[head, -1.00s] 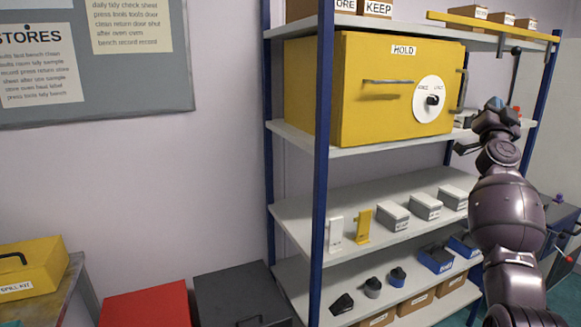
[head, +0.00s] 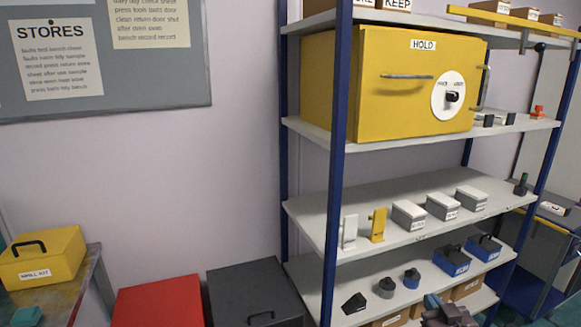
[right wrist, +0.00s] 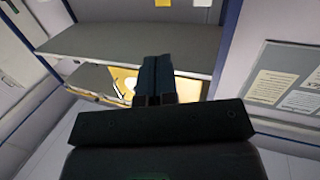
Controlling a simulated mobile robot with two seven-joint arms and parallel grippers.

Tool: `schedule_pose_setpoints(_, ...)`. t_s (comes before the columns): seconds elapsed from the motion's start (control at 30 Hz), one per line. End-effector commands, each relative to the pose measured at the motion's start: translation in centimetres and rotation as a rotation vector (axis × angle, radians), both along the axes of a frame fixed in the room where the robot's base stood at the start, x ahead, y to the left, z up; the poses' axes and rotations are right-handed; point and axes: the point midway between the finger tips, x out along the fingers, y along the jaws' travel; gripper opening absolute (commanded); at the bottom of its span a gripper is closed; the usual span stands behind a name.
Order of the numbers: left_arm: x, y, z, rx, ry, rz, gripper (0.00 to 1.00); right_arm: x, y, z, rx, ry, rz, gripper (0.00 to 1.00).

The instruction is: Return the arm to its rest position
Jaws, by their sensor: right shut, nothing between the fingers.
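My right arm shows only as a small dark purple part with the right gripper (head: 433,301) at the bottom edge of the head view, in front of the lowest shelf. In the right wrist view the two dark fingers (right wrist: 155,80) lie together, with nothing between them. The gripper is apart from the yellow HOLD cabinet (head: 410,95), whose door is closed and whose round dial plate (head: 459,95) is now in plain sight. My left gripper is in neither view.
A blue-posted shelf unit (head: 338,180) carries grey lidded boxes (head: 441,205), blue bins (head: 451,260) and small dark parts (head: 386,288). A red box (head: 160,305) and a dark case (head: 250,290) stand left of it. A yellow spill kit (head: 42,258) sits on a bench at far left.

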Motion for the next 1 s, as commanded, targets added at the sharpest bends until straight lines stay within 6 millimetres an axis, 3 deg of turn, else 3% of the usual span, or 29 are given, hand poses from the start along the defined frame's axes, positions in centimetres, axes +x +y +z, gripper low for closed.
schedule_pose_setpoints(0.03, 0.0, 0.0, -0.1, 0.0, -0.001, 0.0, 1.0, -2.2, 0.6, -2.3, -0.024, 0.042, -0.002, 0.0)
schedule_pose_setpoints(0.1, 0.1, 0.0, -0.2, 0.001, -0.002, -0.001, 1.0, -4.9, 1.4, -4.7, -0.058, 0.09, -0.002, 0.0)
schedule_pose_setpoints(0.4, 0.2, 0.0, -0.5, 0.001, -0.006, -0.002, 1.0, -17.1, 4.0, -14.2, -0.059, 0.309, 0.002, 0.0)
schedule_pose_setpoints(0.6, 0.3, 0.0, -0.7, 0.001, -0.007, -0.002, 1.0, -23.4, 3.8, -18.6, -0.033, 0.436, -0.024, 0.0)
schedule_pose_setpoints(0.77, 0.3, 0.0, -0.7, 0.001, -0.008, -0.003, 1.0, -25.3, 3.5, -19.7, -0.031, 0.473, -0.036, 0.0)
schedule_pose_setpoints(0.97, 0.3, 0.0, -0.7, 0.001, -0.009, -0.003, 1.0, -25.5, 3.4, -19.8, -0.031, 0.476, -0.036, 0.0)
schedule_pose_setpoints(1.0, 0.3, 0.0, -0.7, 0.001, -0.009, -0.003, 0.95, -25.5, 3.4, -19.8, -0.031, 0.476, -0.036, 0.0)
